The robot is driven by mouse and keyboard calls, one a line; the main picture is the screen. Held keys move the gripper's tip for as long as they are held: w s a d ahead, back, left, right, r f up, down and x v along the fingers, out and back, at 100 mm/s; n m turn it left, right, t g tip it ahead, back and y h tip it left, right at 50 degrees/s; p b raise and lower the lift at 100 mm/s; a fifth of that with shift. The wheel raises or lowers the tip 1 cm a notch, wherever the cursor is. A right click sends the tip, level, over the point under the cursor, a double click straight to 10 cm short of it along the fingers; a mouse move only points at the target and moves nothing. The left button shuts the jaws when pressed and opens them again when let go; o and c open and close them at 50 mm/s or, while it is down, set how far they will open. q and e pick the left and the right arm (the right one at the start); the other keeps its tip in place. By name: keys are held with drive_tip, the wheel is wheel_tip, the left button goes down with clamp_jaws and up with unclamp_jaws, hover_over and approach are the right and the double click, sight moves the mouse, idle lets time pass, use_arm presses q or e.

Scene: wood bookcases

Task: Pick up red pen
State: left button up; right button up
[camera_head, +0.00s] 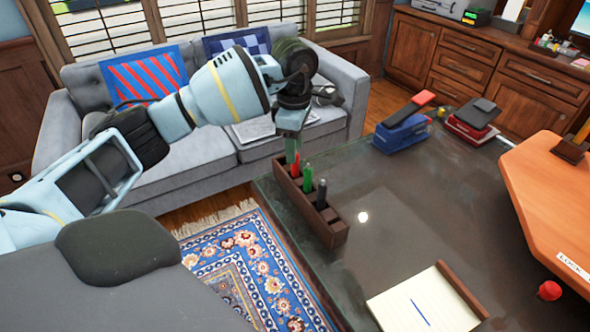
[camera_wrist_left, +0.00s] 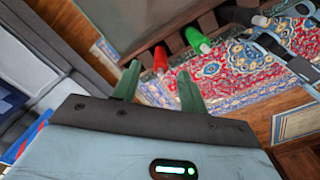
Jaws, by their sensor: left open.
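The red pen (camera_head: 295,165) stands in the end slot of a dark wooden pen holder (camera_head: 327,236) at the table's left edge. In the left wrist view the red pen (camera_wrist_left: 160,60) sits just beyond the open fingers. My left gripper (camera_head: 291,150) is over that end of the holder, pointing down, with its fingertips close to the red pen. In the left wrist view its two green fingers (camera_wrist_left: 158,82) are apart with nothing between them. I cannot tell whether a finger touches the pen. My right gripper is not in view.
A green pen (camera_head: 307,178) and a dark pen (camera_head: 321,193) stand beside the red one in the holder. Staplers (camera_head: 402,132), a notepad (camera_head: 425,302) and an orange board (camera_head: 550,200) are on the dark table (camera_head: 395,215). A grey sofa (camera_head: 215,165) stands behind.

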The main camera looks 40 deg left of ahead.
sight(295, 171)
use_arm(q)
drive_tip(key=shift+f, duration=1.9)
drive_tip(key=shift+c, duration=0.4)
clamp_jaws()
